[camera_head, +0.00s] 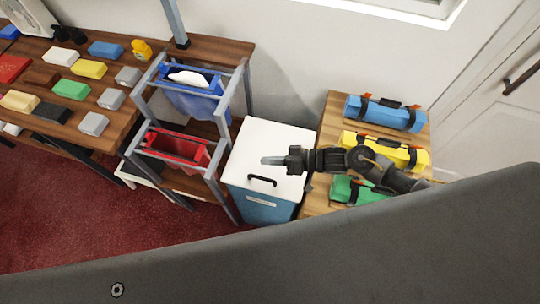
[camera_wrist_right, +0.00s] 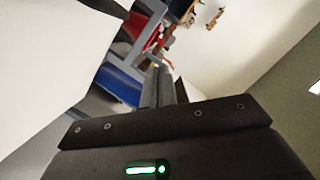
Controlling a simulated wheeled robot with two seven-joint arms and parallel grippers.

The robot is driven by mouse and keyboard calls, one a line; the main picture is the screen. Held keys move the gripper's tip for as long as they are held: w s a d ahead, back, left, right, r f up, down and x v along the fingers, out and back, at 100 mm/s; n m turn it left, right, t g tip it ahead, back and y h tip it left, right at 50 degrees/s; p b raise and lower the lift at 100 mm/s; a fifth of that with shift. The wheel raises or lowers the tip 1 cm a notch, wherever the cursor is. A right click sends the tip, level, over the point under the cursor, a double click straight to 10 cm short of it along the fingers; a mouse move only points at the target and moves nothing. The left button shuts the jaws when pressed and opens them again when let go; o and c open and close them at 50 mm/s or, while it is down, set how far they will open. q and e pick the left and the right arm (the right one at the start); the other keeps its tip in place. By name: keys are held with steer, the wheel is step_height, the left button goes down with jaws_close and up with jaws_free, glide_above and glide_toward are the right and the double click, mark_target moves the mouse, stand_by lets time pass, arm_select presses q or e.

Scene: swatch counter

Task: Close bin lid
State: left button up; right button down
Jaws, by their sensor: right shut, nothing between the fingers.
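The bin stands between the rack and the wooden bench, with a blue body (camera_head: 262,208) and a white lid (camera_head: 268,137). The lid has a black handle (camera_head: 262,181) near its front edge. It looks to lie flat over the body, with no gap that I can make out. My right gripper (camera_head: 271,160) is over the lid, pointing left, shut and empty; I cannot tell whether it touches. In the right wrist view its fingers (camera_wrist_right: 161,86) are together, beside a large white surface (camera_wrist_right: 40,60), probably the lid. My left gripper is not in view.
The grey rack holds a blue sling (camera_head: 195,101) and a red one (camera_head: 178,148), close left of the bin. The bench on the right carries blue (camera_head: 385,116), yellow (camera_head: 361,140) and green (camera_head: 342,189) rolls. A table with coloured blocks stands at far left.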

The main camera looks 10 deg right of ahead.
stand_by(0.3)
steer(key=s+d+r+p, duration=0.1)
steer(key=s+d+r, duration=0.2)
steer(key=d+r, duration=0.3)
steer(key=shift+w+v, duration=0.25)
steer(key=shift+v, duration=1.3)
steer(key=shift+d, duration=0.15)
